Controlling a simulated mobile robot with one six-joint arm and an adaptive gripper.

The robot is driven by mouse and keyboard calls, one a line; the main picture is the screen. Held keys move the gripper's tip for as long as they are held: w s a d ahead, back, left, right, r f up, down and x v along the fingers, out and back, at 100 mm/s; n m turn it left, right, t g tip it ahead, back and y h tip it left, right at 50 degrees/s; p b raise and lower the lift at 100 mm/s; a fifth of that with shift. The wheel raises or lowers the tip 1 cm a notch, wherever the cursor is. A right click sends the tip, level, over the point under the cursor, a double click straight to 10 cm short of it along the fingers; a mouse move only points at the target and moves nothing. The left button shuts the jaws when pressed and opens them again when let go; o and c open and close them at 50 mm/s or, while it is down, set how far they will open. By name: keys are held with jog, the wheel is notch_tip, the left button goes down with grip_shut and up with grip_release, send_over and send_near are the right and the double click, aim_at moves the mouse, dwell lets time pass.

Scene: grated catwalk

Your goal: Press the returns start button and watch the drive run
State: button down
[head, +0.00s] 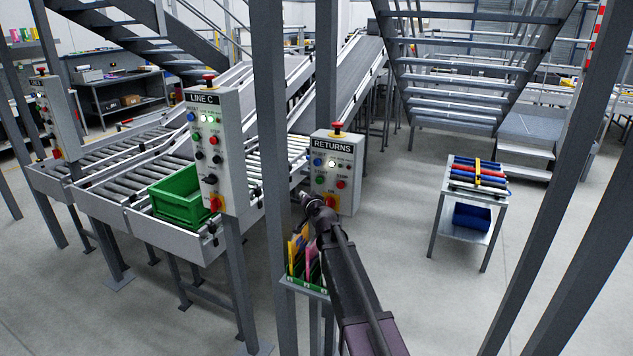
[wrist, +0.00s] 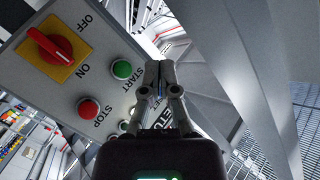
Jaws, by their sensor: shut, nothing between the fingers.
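The grey RETURNS box (head: 346,151) stands on a post near the middle of the head view. On its face are a blue lamp, a green button (head: 320,180), a red button (head: 341,184) and a red switch on a yellow plate. In the wrist view the panel appears rotated, with the green START button (wrist: 122,69), red STOP button (wrist: 88,109) and red OFF/ON switch (wrist: 50,46). My gripper (wrist: 159,64) is shut and empty, its tips just right of START in that view, apart in the picture. Depth to the panel is unclear. My gripper partly hides other buttons and the label.
The LINE C box (head: 216,145) stands left, by roller conveyors and a green crate (head: 168,211). A green holder with colourful folders (head: 300,245) is close beside my arm. Upright posts flank the view. A small cart (head: 465,187) stands right; floor between is clear.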

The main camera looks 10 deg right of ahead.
aim_at(318, 182)
jog(key=shift+w+d, duration=0.1)
jog(key=shift+w, duration=0.05)
jog(key=shift+w+d, duration=0.85)
jog(key=shift+w, duration=0.3)
jog(key=shift+w+d, duration=0.8)
jog(key=shift+w, duration=0.3)
jog(key=shift+w+d, duration=0.85)
jog(key=shift+w, duration=0.3)
jog(key=shift+w+d, duration=0.7)
jog(key=shift+w, duration=0.25)
dwell(1.2)
jog(key=shift+s+a, duration=0.1)
jog(key=shift+s, duration=0.1)
jog(key=shift+s+a, duration=0.6)
jog(key=shift+s, duration=0.2)
jog(key=shift+s, duration=0.1)
dwell(0.4)
